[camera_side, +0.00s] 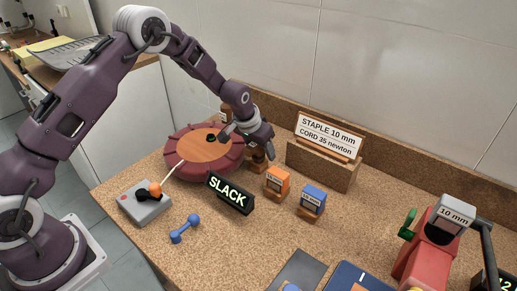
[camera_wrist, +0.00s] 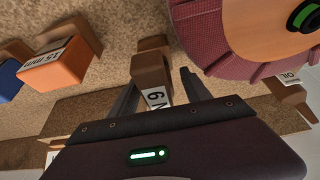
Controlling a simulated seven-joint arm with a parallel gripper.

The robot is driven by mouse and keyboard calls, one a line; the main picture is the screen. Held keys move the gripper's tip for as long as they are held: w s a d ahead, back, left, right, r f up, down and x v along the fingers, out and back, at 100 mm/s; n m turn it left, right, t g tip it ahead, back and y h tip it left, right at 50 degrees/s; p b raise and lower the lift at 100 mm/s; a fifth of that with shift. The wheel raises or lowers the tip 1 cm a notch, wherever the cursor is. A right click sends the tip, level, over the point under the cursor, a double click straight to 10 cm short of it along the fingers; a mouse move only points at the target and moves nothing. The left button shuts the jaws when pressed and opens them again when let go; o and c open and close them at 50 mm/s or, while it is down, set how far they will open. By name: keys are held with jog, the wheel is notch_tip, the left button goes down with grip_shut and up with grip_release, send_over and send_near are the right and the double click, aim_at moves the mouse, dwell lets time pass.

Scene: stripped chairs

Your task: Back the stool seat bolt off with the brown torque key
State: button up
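The stool seat (camera_side: 178,155) is a round wooden disc with a maroon padded rim, lying on the bench. A dark bolt (camera_side: 211,138) sits near its middle; in the wrist view the bolt (camera_wrist: 305,16) shows a green ring. A brown key (camera_wrist: 152,72) with a white label reading "6 N", partly cut off, stands beside the seat. My gripper (camera_wrist: 160,88) is open, its two fingers on either side of the key, with a gap visible at the right finger. In the side view my gripper (camera_side: 258,150) is low over the key, hiding most of it.
An orange block (camera_side: 277,181) and a blue block (camera_side: 312,200) stand right of the key. A "SLACK" display (camera_side: 230,193) stands in front of the seat. A grey box (camera_side: 145,203) with an orange ball, a blue dumbbell-shaped piece (camera_side: 185,229) and a red device (camera_side: 425,258) stand around.

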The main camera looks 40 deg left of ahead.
grip_shut()
jog(key=shift+r, duration=0.1)
notch_tip(320, 180, up, 10)
dwell(0.7)
dwell(1.3)
jog(key=c, duration=0.7)
grip_release()
grip_shut()
